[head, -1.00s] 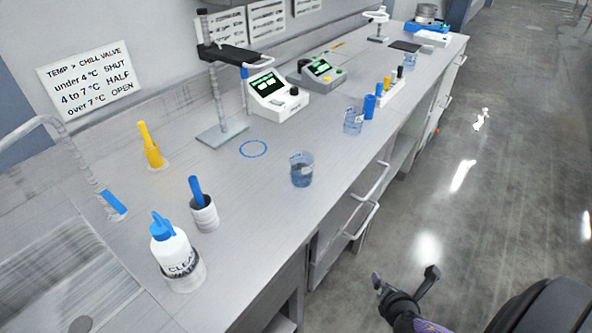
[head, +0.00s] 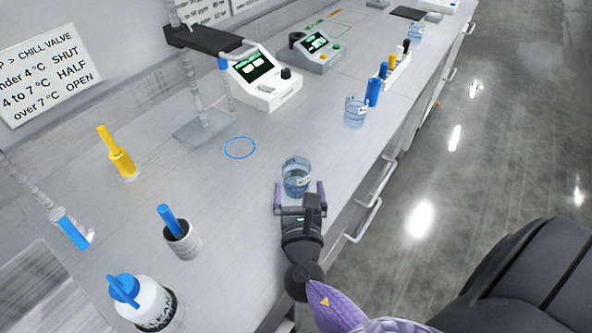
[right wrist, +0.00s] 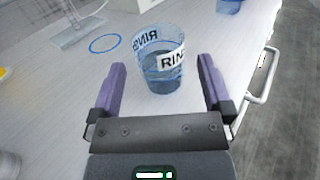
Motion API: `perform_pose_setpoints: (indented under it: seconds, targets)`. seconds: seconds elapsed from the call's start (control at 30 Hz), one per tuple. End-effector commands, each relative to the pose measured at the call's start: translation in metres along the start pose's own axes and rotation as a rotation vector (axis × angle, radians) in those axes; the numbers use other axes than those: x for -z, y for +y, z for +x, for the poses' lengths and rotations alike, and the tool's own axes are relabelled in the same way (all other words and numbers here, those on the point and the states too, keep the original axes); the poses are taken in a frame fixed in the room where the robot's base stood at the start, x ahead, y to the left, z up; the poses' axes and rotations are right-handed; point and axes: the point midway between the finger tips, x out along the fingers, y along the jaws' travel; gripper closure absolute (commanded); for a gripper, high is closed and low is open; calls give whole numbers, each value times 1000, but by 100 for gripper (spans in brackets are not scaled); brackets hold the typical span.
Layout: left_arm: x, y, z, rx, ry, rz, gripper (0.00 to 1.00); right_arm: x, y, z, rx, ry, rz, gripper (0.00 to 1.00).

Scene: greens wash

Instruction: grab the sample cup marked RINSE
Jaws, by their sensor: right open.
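The sample cup marked RINSE (head: 297,176) is a clear bluish cup with some liquid, standing upright on the bench. In the right wrist view the cup (right wrist: 158,66) shows its white label, partly reading "RIN", just beyond the fingertips. My right gripper (head: 299,188) is open, with its purple fingers at either side of the cup's near side. In the right wrist view the right gripper (right wrist: 161,75) is empty, and the cup stands centred ahead of the gap. My left gripper is not in view.
A second clear cup (head: 355,111) stands farther along the bench (head: 250,205). A blue ring mark (head: 239,148), a stand base (head: 203,128), a dark holder with a blue item (head: 181,240) and a wash bottle (head: 145,302) lie left. Handles (head: 362,219) project from the front edge.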

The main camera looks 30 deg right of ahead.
Motion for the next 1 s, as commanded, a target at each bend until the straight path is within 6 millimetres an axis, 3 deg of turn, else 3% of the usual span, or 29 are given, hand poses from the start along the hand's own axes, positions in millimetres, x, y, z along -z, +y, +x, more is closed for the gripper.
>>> perform_pose_setpoints:
  seconds: [0.3,0.57,0.67,0.97,1.0]
  targets:
    - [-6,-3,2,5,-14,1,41,-1,3,57,0,0,0,0]
    - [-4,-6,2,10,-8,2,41,-2,3,64,-1,2,0,0]
    - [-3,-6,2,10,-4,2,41,-2,3,64,-1,2,0,17]
    - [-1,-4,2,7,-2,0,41,-2,3,64,-1,2,1,80]
    - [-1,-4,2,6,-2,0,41,-2,3,64,-1,1,1,82]
